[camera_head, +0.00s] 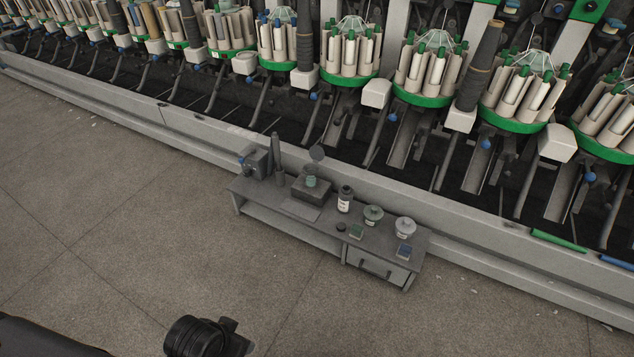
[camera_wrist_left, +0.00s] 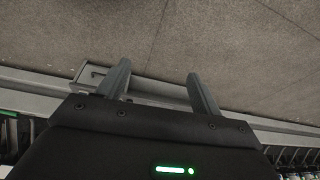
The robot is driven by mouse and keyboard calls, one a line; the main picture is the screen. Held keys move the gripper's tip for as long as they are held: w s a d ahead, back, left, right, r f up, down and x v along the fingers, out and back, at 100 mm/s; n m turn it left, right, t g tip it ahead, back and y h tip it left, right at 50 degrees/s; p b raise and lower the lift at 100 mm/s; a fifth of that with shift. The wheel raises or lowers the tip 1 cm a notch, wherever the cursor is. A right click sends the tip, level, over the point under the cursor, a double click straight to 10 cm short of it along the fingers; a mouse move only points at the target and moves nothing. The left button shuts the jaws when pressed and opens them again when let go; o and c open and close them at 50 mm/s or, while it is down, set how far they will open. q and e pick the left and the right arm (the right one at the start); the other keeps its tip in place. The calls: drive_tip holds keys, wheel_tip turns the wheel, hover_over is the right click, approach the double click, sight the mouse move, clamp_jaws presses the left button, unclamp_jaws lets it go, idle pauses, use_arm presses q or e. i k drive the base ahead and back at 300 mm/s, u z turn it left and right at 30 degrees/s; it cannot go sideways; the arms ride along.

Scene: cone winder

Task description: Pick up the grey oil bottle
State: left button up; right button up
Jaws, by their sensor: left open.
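A dark grey bottle with a pale label (camera_head: 345,201), the likely oil bottle, stands upright on a low grey bench (camera_head: 320,236). The bench also shows there, beyond the fingers (camera_wrist_left: 145,90). I cannot make out the bottle in that view. In the head view only dark parts of my arm show at the bottom left, well short of the bench. My right gripper is not in view.
A drawer (camera_head: 376,267) is in the bench front. The winding machine (camera_head: 440,80) runs behind; open floor (camera_head: 110,230) lies in front.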

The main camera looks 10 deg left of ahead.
sight(346, 193)
drive_tip(key=k, duration=0.65)
drive_tip(key=z, duration=0.55)
drive_tip(key=i, duration=0.55)
drive_tip(key=z, duration=0.45)
drive_tip(key=i, duration=1)
drive_tip(key=u, duration=0.45)
